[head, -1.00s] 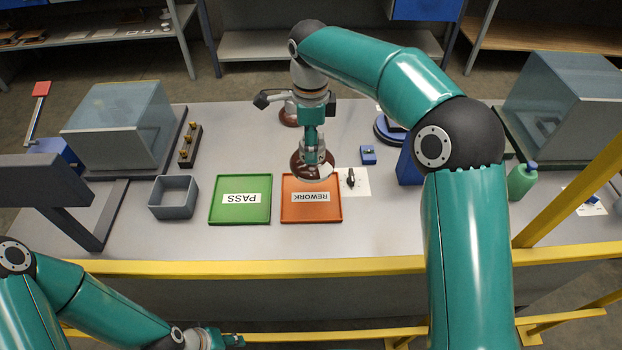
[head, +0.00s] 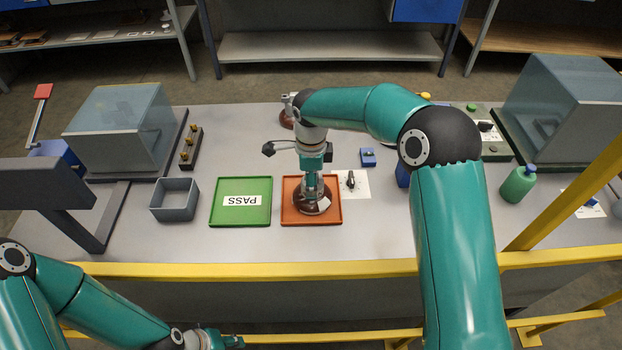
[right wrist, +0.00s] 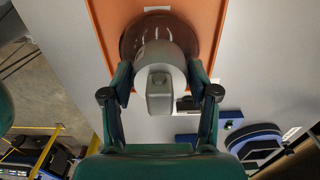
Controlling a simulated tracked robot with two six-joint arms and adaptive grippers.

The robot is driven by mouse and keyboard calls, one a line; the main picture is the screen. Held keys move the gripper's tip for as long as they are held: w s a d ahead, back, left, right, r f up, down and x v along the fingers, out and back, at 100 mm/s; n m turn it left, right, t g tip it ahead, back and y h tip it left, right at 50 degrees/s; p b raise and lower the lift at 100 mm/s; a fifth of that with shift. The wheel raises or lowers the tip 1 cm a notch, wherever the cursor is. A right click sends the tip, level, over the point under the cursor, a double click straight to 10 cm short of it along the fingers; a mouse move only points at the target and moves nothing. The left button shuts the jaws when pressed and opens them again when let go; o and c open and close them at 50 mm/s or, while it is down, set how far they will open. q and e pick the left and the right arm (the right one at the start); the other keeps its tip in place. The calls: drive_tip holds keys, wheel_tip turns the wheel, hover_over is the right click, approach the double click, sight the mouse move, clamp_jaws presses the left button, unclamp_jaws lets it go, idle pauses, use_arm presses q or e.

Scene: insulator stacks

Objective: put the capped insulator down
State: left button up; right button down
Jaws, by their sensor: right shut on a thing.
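The capped insulator (head: 313,205) has a brown glossy disc and a grey metal cap, and it is over the orange REWORK tray (head: 290,217). In the right wrist view its grey cap (right wrist: 158,75) is between my fingers, with the brown disc (right wrist: 130,42) beyond it over the orange surface. My right gripper (head: 313,184) is shut on the cap from above. I cannot tell whether the disc touches the tray floor. The REWORK label is mostly hidden. My left gripper (head: 228,340) is low at the bottom left, away from the table; its jaws are too small to read.
The green PASS tray (head: 240,214) lies left of the orange tray and is empty. A grey open box (head: 174,200) stands farther left. A white card with a dark knob (head: 350,182) and a small blue block (head: 367,156) are to the right. Another brown insulator (head: 286,118) is behind.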

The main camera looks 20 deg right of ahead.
drive_tip(key=shift+r, duration=0.1)
drive_tip(key=shift+c, duration=1.4)
unclamp_jaws()
wheel_tip(320, 180, up, 12)
drive_tip(key=shift+f+b, duration=0.1)
drive_tip(key=shift+b, duration=0.2)
